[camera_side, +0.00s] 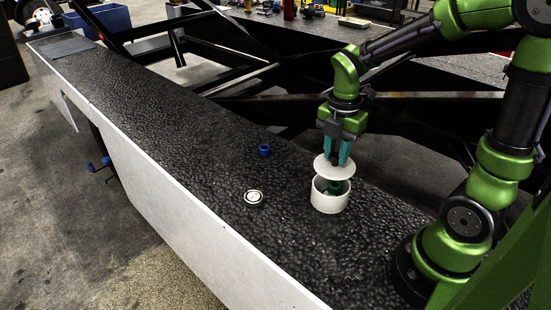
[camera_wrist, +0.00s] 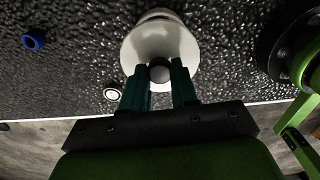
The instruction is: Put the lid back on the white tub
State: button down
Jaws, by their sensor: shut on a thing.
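The white tub (camera_side: 330,202) stands upright on the black bumpy belt. A dark green thing (camera_side: 334,187) shows inside it. The white round lid (camera_side: 327,167) is held just above the tub, apart from its rim at the front and slightly tilted. My gripper (camera_side: 344,164) points down and is shut on the lid's knob, which its fingers mostly hide in the side view. In the wrist view the lid (camera_wrist: 150,42) lies below my gripper (camera_wrist: 159,75), with the round knob (camera_wrist: 160,73) between the fingers. The tub's rim (camera_wrist: 157,13) shows partly behind the lid.
A blue ring-like piece (camera_side: 265,150) and a black-and-white round piece (camera_side: 254,197) lie on the belt (camera_side: 190,130) left of the tub. A white side panel (camera_side: 180,205) edges the belt.

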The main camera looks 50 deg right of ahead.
aim_at(335, 165)
jog(key=shift+f, duration=2.4)
jog(key=shift+f, duration=0.15)
dwell(0.4)
jog(key=shift+c, duration=1.6)
grip_release()
jog(key=shift+r, duration=3.5)
jog(key=shift+c, duration=0.3)
grip_shut()
